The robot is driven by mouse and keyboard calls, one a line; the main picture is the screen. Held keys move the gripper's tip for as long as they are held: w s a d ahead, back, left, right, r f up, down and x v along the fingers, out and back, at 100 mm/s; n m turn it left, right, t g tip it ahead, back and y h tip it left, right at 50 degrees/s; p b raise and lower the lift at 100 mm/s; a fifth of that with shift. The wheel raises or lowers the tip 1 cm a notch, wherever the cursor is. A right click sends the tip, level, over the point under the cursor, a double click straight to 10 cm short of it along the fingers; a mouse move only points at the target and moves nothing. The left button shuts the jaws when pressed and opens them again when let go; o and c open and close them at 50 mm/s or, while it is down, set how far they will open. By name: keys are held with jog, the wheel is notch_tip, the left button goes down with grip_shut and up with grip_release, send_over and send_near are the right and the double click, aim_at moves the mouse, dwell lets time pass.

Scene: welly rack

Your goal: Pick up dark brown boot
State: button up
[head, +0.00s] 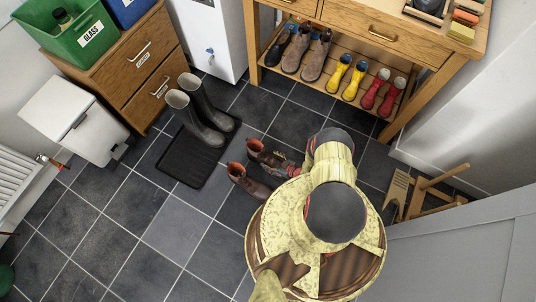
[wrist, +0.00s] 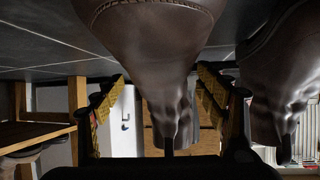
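A pair of dark brown boots with reddish lining stands on the dark tiles left of my arm. The farther dark brown boot (head: 263,154) shows in the head view, partly hidden by my gripper. The nearer dark brown boot (head: 249,185) is just below it. In the wrist view, which looks upside down, one dark brown boot (wrist: 165,50) lies between the two fingers of my gripper (wrist: 160,84). The fingers are apart, with narrow gaps showing beside the boot. The other brown boot (wrist: 285,75) is right of the fingers. Any contact is hidden.
Tall grey-green boots (head: 203,112) stand at a black mat (head: 185,165). A wooden bench (head: 390,130) holds brown, yellow and red boots on its lower shelf. A wooden boot jack (head: 397,190) is at the right. Floor at the lower left is clear.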

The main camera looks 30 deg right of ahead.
jog(key=shift+w+d, duration=0.1)
jog(key=shift+d, duration=0.05)
jog(key=c, duration=1.5)
